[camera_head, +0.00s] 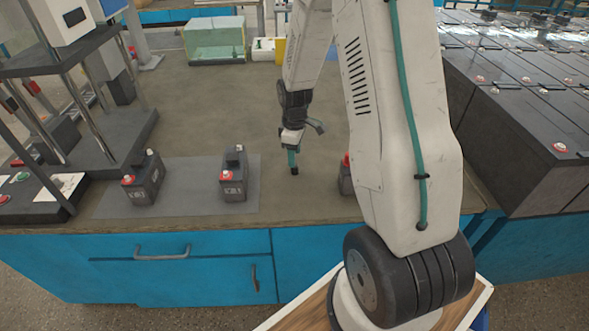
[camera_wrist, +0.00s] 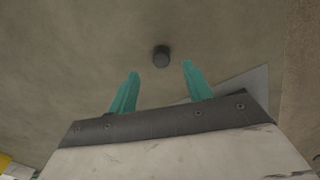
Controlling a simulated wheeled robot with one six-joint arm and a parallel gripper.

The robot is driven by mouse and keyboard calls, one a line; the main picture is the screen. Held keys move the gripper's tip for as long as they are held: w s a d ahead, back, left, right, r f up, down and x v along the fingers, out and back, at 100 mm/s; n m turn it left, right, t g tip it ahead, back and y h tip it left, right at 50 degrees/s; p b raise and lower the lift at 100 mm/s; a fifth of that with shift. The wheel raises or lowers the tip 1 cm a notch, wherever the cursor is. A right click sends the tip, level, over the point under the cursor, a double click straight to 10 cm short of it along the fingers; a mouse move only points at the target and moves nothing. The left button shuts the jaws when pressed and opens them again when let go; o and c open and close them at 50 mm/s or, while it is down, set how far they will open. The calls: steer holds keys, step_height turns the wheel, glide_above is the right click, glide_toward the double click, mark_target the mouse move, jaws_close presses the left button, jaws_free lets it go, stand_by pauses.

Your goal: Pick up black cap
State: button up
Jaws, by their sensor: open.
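The black cap (camera_wrist: 161,56) is a small dark round piece on the tan bench top. In the wrist view it lies just beyond my gripper (camera_wrist: 160,69), centred between the two teal fingertips. The fingers are apart with nothing between them, and the cap looks clear of both. In the head view my gripper (camera_head: 292,158) points down over the bench, right of the middle battery. A small black piece at the teal tip there appears to be the cap (camera_head: 294,170); the exact height gap cannot be told.
Two black batteries (camera_head: 142,178) (camera_head: 233,175) stand on a grey mat (camera_head: 190,200) to the left. Another battery (camera_head: 346,180) is partly hidden behind my arm. A press stand (camera_head: 110,150) is at far left, a clear box (camera_head: 214,42) at the back. Bench around the cap is clear.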

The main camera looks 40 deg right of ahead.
mark_target(295, 169)
step_height(295, 169, down, 5)
steer(key=shift+a+r, duration=0.1)
steer(key=c, duration=1)
steer(key=shift+c, duration=0.2)
